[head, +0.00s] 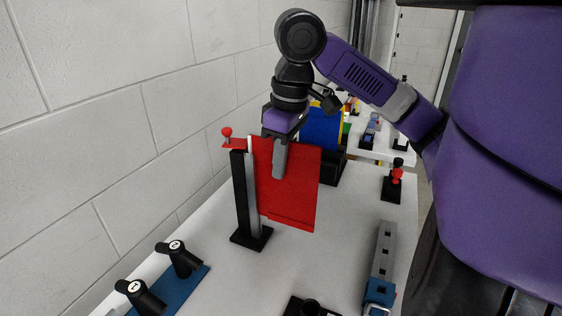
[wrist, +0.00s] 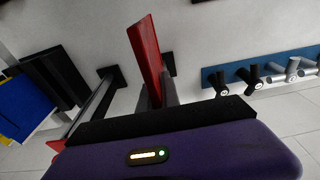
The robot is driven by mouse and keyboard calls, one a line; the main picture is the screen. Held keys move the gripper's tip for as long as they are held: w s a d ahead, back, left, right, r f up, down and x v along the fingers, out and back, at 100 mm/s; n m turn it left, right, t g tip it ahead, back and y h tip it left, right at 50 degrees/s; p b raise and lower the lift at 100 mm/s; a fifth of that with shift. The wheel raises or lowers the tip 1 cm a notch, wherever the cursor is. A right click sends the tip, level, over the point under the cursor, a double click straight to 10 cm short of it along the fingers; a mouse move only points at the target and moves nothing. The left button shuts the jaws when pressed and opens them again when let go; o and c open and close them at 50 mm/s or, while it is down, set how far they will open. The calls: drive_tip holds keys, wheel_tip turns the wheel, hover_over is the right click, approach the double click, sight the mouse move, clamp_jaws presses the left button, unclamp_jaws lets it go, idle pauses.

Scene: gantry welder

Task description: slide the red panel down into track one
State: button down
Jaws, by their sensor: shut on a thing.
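The red panel (head: 292,195) hangs upright, slightly tilted in the head view, its lower edge appearing above the table. My gripper (head: 279,160) is shut on its upper part, one grey finger lying across its face. A black post with a grey rail (head: 253,190) stands at the panel's left edge. I cannot tell whether that edge is inside the rail. A red tab with a red knob (head: 227,133) sits at the post's top. In the wrist view the panel (wrist: 145,50) is seen edge-on between the fingers, with a grey rail (wrist: 93,108) to its left. No track number is readable.
The white table (head: 330,255) has a blue plate with black knobs (head: 180,259) at front left and a grey bar with a blue end (head: 385,250) at right. A blue panel on a black stand (head: 320,125) is behind my gripper. The wall (head: 110,125) runs close on the left.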

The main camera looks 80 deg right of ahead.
drive_tip(key=shift+f+b, duration=1.8)
drive_tip(key=shift+f, duration=1.3)
drive_tip(key=c, duration=1.5)
unclamp_jaws()
drive_tip(key=shift+r, duration=0.15)
drive_tip(key=r, duration=0.2)
drive_tip(key=r+p, duration=0.1)
drive_tip(key=r, duration=0.2)
drive_tip(key=s+r, duration=0.1)
drive_tip(key=r, duration=0.1)
drive_tip(key=shift+a+r, duration=0.1)
drive_tip(key=shift+r, duration=0.2)
